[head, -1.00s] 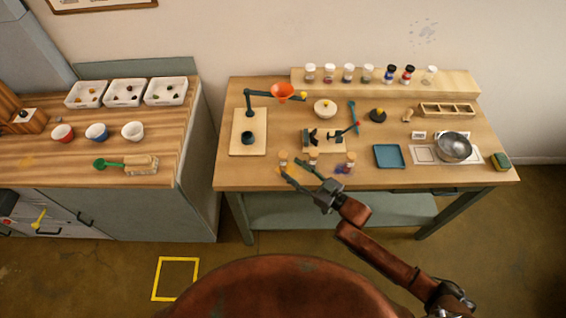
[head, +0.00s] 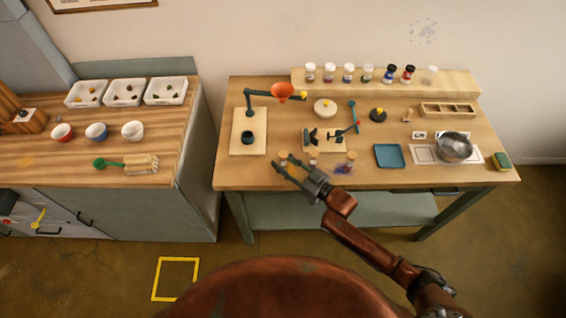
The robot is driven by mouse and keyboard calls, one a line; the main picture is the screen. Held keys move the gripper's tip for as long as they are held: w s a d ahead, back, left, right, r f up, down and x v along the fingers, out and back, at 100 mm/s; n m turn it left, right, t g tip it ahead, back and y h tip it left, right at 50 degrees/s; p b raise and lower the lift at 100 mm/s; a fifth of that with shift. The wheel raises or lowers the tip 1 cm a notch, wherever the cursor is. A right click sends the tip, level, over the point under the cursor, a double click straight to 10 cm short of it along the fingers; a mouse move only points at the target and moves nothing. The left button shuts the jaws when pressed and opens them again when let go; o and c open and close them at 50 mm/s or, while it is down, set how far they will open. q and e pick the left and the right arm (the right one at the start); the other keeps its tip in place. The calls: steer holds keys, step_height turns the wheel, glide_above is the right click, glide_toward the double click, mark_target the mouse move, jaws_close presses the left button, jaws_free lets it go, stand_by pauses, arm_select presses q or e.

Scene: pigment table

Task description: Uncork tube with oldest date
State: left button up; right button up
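Several small tubes with tan corks stand near the front edge of the right table: a left tube (head: 283,155), a middle tube (head: 313,154) and a right tube (head: 350,156) with purple and red at its foot. Any dates on them are too small to read. My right gripper (head: 283,162) is open, its two fingers spread at the left tube, whose cork shows between or just behind the fingertips. I cannot tell whether they touch it. The gripper hides the lower parts of the left and middle tubes. My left gripper is not in view.
A dark clamp stand (head: 325,138) is just behind the tubes. A blue tray (head: 389,155) and a metal bowl (head: 453,147) are to the right. Several jars line the back shelf (head: 450,84).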

mark_target(286, 159)
steer(key=c, duration=0.8)
steer(key=shift+o, duration=0.2)
steer(key=shift+r, duration=0.1)
steer(key=shift+r, duration=0.5)
steer(key=r, duration=0.2)
steer(key=shift+s+r+p, duration=0.2)
steer(key=shift+r+p, duration=0.1)
steer(key=shift+p, duration=0.1)
steer(key=s+r+p, duration=0.2)
steer(key=s+r, duration=0.7)
steer(key=s, duration=0.4)
steer(key=shift+s+r, duration=0.15)
steer(key=shift+s, duration=0.2)
